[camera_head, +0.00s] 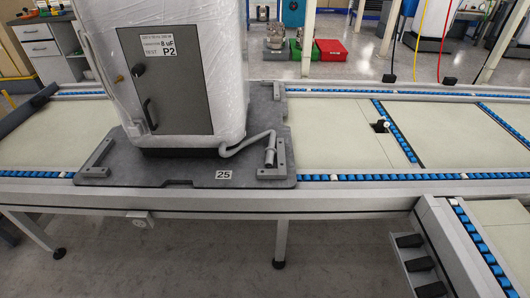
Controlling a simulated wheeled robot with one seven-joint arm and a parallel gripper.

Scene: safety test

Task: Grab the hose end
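A grey hose (246,145) comes out at the lower right of a large white wrapped cabinet (215,80). It runs right over a dark grey pallet board. The hose end (270,156) bends down and sits close to the right corner bracket (282,165) of the board; I cannot tell whether they touch. My gripper is not in view.
The cabinet has a grey door labelled P2 with a black handle and stands on the pallet board (160,178), marked 25. The board rests on a conveyor with blue rollers (400,177). Conveyor to the right is mostly clear. Red (330,50) and green bins stand behind.

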